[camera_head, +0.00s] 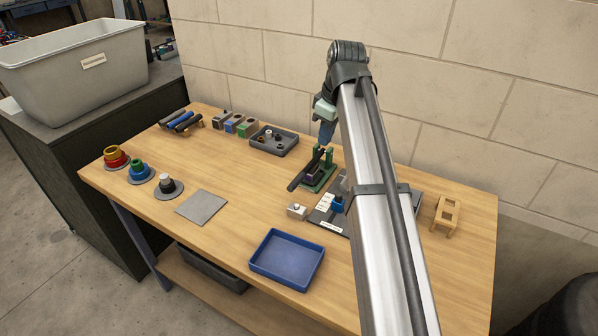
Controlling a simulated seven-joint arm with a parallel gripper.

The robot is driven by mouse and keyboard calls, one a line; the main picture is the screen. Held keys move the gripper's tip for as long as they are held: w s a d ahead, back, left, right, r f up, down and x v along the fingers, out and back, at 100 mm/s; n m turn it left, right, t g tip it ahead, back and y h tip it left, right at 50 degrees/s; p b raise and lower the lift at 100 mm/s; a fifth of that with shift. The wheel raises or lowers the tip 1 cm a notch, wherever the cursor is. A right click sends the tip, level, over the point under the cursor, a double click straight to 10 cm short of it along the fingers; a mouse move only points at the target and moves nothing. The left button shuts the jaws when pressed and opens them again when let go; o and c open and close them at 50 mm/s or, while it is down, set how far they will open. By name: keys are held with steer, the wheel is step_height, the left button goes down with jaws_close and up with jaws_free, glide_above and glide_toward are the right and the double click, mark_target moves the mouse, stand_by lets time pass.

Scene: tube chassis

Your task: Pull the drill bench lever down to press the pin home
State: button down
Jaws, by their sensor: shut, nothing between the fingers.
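The small drill bench (318,185) stands on the table with a green base and frame. Its dark lever (300,178) slants down toward the front left from the frame. A small purple part shows beneath the lever. My gripper (323,146) points down at the top of the bench, close to the upper end of the lever. It is shut with nothing between the fingers. I cannot tell whether it touches the lever. The pin is too small or hidden to make out.
A blue tray (287,259), a grey plate (202,207), a dark tray (274,141), coloured ring stacks (139,170) and a wooden stand (446,214) are around. The table's front middle is partly clear.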

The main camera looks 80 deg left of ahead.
glide_toward(297, 181)
steer(key=shift+n, duration=0.4)
steer(key=f, duration=0.2)
steer(key=a+f, duration=0.1)
steer(key=f, duration=0.3)
steer(key=shift+s+a+f, duration=0.3)
steer(key=shift+a, duration=0.05)
steer(key=shift+f, duration=0.1)
steer(key=shift+s+d+f, duration=0.1)
steer(key=shift+d+f, duration=0.15)
steer(key=shift+f, duration=0.55)
steer(key=shift+r, duration=0.1)
step_height(297, 181, up, 15)
steer(key=w+d, duration=0.1)
steer(key=w, duration=0.1)
steer(key=shift+d, duration=0.4)
